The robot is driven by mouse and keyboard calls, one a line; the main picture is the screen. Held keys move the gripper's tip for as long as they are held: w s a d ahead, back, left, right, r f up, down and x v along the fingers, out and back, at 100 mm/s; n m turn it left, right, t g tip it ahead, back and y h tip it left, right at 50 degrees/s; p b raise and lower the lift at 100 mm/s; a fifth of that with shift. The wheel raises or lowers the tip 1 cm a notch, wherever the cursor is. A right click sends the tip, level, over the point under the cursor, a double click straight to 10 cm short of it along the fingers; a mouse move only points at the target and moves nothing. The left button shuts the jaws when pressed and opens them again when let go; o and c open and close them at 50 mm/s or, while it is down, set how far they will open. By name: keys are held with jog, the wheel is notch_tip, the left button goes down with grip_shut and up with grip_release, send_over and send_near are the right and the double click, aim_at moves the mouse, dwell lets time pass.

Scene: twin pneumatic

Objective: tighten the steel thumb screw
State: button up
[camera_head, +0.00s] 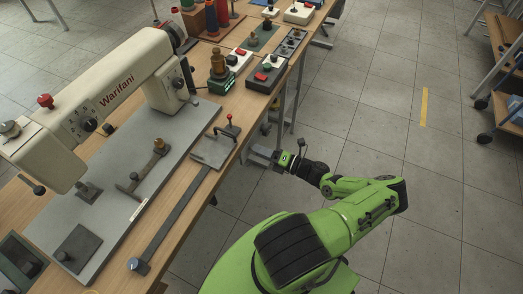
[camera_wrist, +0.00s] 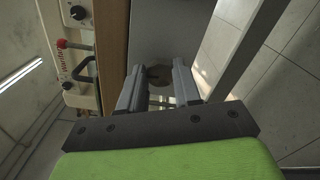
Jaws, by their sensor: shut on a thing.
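My gripper (camera_head: 262,154) is beside the right edge of the wooden workbench, low against its side. In the wrist view my gripper (camera_wrist: 158,88) has its two grey fingers set apart on either side of a round, dull brownish piece (camera_wrist: 158,73), which lies against a grey panel. It is shut on this piece. The piece is small and dark, and I cannot tell whether it is the steel thumb screw. In the head view it is hidden by my gripper.
The cream Warifani machine (camera_head: 110,85) stands on a grey plate (camera_head: 115,215). A small plate with a red-knobbed lever (camera_head: 229,130) is near the bench edge. Switch boxes (camera_head: 265,78) and brass fittings (camera_head: 219,70) stand farther back.

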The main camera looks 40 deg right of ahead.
jog(key=shift+m, duration=0.6)
jog(key=o, duration=1.1)
jog(key=shift+c, duration=0.2)
jog(key=v, duration=1.5)
jog(key=shift+s+p, duration=0.3)
jog(key=shift+s, duration=0.1)
jog(key=shift+d, duration=0.15)
